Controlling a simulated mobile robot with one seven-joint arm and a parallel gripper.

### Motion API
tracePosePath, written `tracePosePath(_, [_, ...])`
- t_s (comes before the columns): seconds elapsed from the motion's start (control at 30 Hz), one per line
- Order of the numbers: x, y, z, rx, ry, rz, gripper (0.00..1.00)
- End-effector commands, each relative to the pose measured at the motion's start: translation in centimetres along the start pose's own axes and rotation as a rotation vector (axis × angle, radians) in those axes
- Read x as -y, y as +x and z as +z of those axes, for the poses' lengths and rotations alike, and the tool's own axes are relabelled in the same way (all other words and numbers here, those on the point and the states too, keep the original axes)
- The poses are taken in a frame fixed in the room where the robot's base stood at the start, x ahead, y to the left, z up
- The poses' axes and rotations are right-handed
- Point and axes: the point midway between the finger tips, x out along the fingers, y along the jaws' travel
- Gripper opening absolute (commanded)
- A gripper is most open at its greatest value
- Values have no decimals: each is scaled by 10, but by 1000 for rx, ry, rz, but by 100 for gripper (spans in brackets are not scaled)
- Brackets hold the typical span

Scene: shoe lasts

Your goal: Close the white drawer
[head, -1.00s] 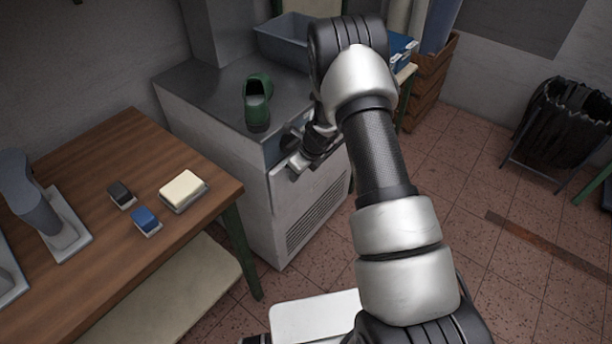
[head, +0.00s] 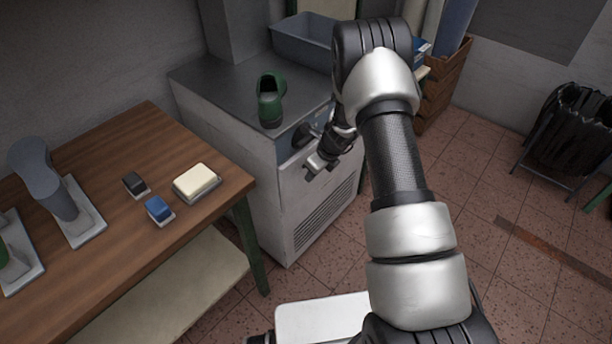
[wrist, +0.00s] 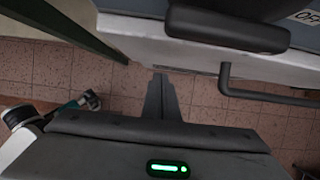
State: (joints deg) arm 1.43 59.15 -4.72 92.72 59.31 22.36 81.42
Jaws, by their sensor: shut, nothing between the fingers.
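The white front (head: 312,195) with a vent grille is on the grey metal cabinet, right of the wooden table. I take it for the drawer; how far it stands out is hard to tell in the head view. In the wrist view a pale panel (wrist: 195,50) crosses the top, with a dark bar handle (wrist: 265,95) below it. My gripper (head: 316,166) is by the upper part of the white front, partly hidden by my arm. In the wrist view its shut fingers (wrist: 160,82) show floor beyond them, left of the bar handle and apart from it.
A green shoe (head: 270,100) and a blue-grey bin (head: 302,42) stand on the cabinet top. A dark knob or handle (wrist: 228,27) is on the cabinet near an "OFF" label. The wooden table (head: 110,225) is at left. Tiled floor (head: 445,165) is open at right.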

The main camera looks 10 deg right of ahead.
Motion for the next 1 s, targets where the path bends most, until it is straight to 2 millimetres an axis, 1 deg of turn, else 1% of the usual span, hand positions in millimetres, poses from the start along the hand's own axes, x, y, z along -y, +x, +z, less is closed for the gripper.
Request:
tracePosePath(0.03, [5,-6,-6,0,3,-2,0])
tracePosePath(0.07, [5,-19,-2,2,0,-4,0])
tracePosePath(0.1, [4,-29,-2,1,1,-4,0])
tracePosePath(0.2, [4,-52,-4,-1,0,-2,0])
tracePosePath(0.3, [4,-72,-5,-3,1,-4,0])
tracePosePath(0.4, [4,-87,-6,-4,1,-1,0])
tracePosePath(0.53, [4,-98,-7,-6,1,-1,0])
tracePosePath(0.77, [3,-103,-7,-6,-1,-1,0])
tracePosePath(0.83, [2,-113,-1,1,-29,-1,0])
tracePosePath(0.87, [1,-120,2,5,-52,-1,0])
tracePosePath(0.93, [-5,-148,16,20,-143,-2,0])
tracePosePath(0.97, [-9,-164,22,27,-198,-3,0])
tracePosePath(1.0, [-16,-188,32,38,-285,-5,0])
